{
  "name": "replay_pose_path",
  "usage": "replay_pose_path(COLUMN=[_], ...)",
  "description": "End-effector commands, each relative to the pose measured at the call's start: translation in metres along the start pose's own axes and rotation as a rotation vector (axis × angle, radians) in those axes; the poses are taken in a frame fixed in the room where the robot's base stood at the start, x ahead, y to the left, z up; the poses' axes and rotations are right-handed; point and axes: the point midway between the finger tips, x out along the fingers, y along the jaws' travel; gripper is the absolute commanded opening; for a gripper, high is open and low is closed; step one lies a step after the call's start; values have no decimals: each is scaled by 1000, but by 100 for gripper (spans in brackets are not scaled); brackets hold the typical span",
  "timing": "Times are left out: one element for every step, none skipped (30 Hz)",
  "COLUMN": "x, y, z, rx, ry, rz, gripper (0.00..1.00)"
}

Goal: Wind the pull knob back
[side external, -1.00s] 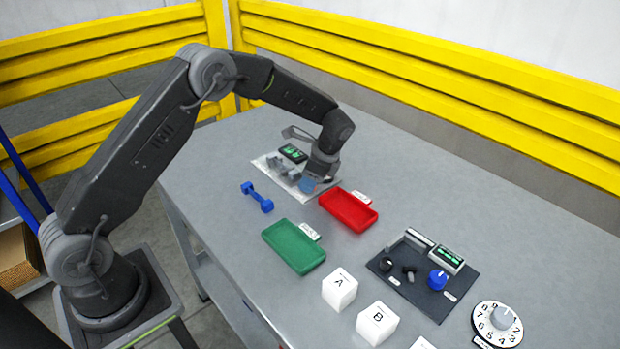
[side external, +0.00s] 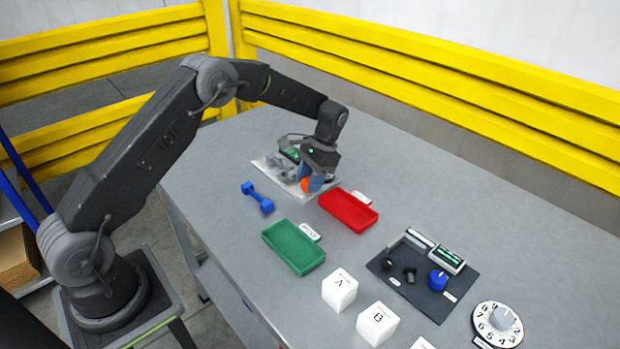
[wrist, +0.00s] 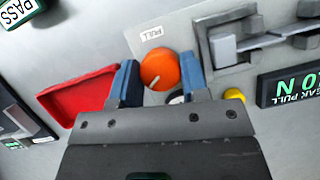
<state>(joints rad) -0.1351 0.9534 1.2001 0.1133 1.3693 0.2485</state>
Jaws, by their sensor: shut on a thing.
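The pull knob is an orange round knob (wrist: 160,70) with a pale pointer line, beside a white "PULL" label (wrist: 152,34) on a light plate. My gripper (wrist: 158,74) has a blue-padded finger on either side of it and is shut on the knob. In the side view my gripper (side external: 313,178) is low over the light plate (side external: 272,172), and a bit of the orange knob (side external: 305,186) shows beneath it. A grey clamp-like fixture (wrist: 232,45) and a dark display with green characters (wrist: 296,88), partly cut off, sit on the same plate.
A red tray (side external: 348,222) lies close to my gripper. A yellow button (wrist: 234,95) sits near one finger. A blue dumbbell-shaped part (side external: 257,198), a green tray (side external: 293,262), white lettered blocks (side external: 340,290), a dark control panel (side external: 425,295) and a dial (side external: 497,338) stand farther off.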

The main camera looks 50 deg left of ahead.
Motion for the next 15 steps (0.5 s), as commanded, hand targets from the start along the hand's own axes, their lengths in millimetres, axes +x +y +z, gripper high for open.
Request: replay_pose_path(x=[-2,-2,-2,-2,-2,-2,-2,-2,-2,-2,-2,-2,-2,-2,-2], y=[0,0,-1,-1,-1,-1,-1,-1,-2,-2,-1,-2,-2,-2,-2], z=[-1,-1,-1,-1,-1,-1,-1,-1,0,0,0,0,0,0,0], rx=[-42,-69,-103,-129,-155,-191,-218,-244,-278,-305,-332,-366,-392,-419,-454], ry=[6,6,6,6,7,7,7,7,7,7,7,6,7,7,7], rz=[18,30,43,54,66,80,91,103,117,128,140,153,165,176,190], gripper=[18,18,18,18,18,18,18,18,18,18,18,18,18,18,18])
